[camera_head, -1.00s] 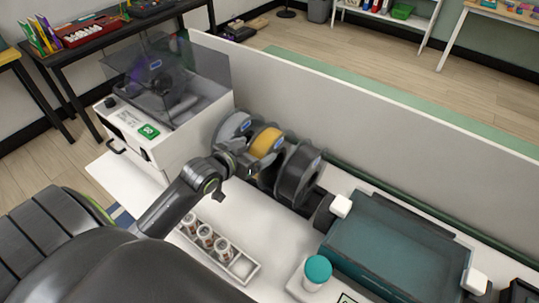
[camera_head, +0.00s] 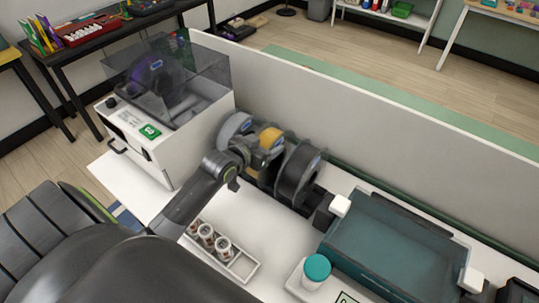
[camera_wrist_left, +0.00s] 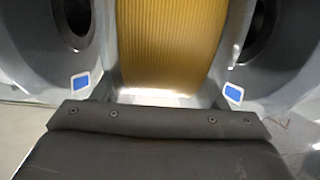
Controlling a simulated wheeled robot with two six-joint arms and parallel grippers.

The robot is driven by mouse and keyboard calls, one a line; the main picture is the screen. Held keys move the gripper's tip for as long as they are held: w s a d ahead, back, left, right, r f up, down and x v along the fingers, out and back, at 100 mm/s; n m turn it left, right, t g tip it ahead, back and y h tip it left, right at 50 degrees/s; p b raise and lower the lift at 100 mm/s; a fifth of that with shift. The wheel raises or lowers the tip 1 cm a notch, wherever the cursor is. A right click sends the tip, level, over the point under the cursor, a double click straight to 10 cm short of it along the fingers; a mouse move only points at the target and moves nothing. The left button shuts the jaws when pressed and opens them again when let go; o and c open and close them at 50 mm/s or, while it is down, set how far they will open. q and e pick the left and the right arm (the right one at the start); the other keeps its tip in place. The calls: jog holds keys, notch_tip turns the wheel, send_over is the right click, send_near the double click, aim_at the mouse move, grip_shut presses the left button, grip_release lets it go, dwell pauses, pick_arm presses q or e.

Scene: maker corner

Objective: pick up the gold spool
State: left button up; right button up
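The gold spool (camera_head: 271,137) stands upright in a row of spools, between a grey spool (camera_head: 234,126) and dark spools (camera_head: 298,172). My left gripper (camera_head: 253,152) is at the near side of the gold spool and hides part of it. In the left wrist view, the gold winding (camera_wrist_left: 172,45) fills the middle, close ahead of the gripper's dark body. The finger parts show apart at either side of the winding, so the gripper looks open. Their tips are hard to make out, and no firm contact is visible. My right gripper is not in view.
A white machine with a clear cover (camera_head: 150,135) stands left of the spools. A white rack of small jars (camera_head: 248,272) lies in front. A teal-topped box (camera_head: 390,248) and a teal-lidded jar (camera_head: 317,270) are to the right. A grey partition (camera_head: 400,150) runs behind.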

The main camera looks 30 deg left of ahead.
pick_arm(q)
grip_shut()
jog(key=shift+w+r, duration=0.1)
jog(key=shift+r, duration=0.15)
